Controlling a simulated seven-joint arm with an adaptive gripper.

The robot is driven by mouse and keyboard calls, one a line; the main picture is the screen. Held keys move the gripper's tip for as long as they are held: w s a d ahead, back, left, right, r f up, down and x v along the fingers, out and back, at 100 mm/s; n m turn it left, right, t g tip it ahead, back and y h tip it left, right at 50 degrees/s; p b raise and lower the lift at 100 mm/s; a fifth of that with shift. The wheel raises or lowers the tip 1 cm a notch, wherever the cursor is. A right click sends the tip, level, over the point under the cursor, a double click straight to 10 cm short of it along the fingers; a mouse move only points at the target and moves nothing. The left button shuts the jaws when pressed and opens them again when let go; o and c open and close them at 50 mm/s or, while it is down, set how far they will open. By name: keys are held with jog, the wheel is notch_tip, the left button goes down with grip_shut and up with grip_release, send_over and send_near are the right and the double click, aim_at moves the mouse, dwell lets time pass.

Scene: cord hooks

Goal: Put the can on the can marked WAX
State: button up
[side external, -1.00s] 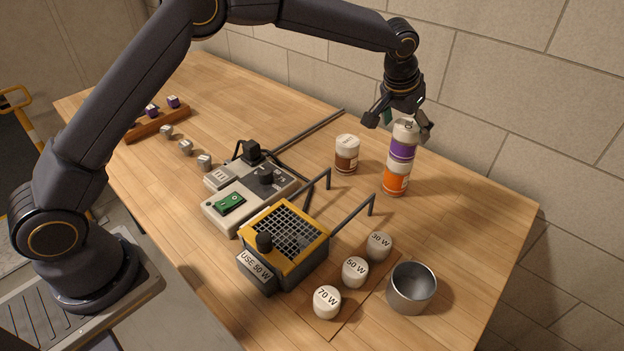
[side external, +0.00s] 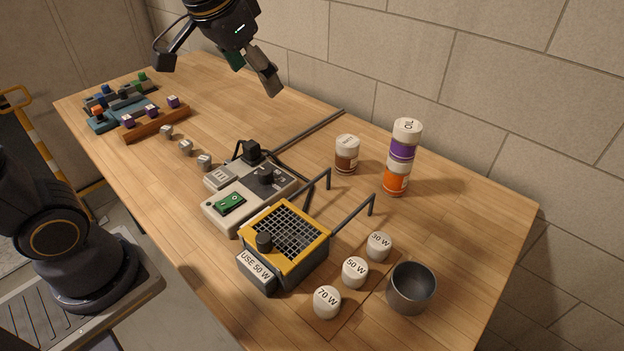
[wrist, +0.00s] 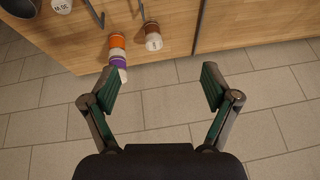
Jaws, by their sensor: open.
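A can with a purple band (side external: 402,148) stands upright on top of a can with an orange band (side external: 396,181) at the right back of the table. A can with a brown band (side external: 346,155) stands alone to their left. The side lettering is too small to read. My gripper (side external: 222,72) is open and empty, raised well away to the left of the stack. In the wrist view my gripper's fingers (wrist: 160,84) are spread with nothing between them. The purple can (wrist: 118,61), orange can (wrist: 117,42) and brown can (wrist: 153,36) show beyond.
A yellow-framed box with a grille (side external: 285,240) and a switch panel (side external: 240,192) stand mid-table, with hooked rods nearby. Cylinders marked 30 W, 50 W and 70 W (side external: 327,301) and a metal cup (side external: 411,288) are at front right. Bare table surrounds the stacked cans.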

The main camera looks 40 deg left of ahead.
jog(key=s+a+f, duration=0.1)
jog(key=s+f, duration=0.1)
jog(key=s, duration=0.4)
jog(key=s+a+f+n+h, duration=0.1)
jog(key=s+a+f, duration=0.1)
jog(key=s, duration=0.5)
jog(key=shift+a+f+t, duration=0.2)
jog(key=shift+f+t, duration=0.1)
jog(key=shift+f, duration=0.25)
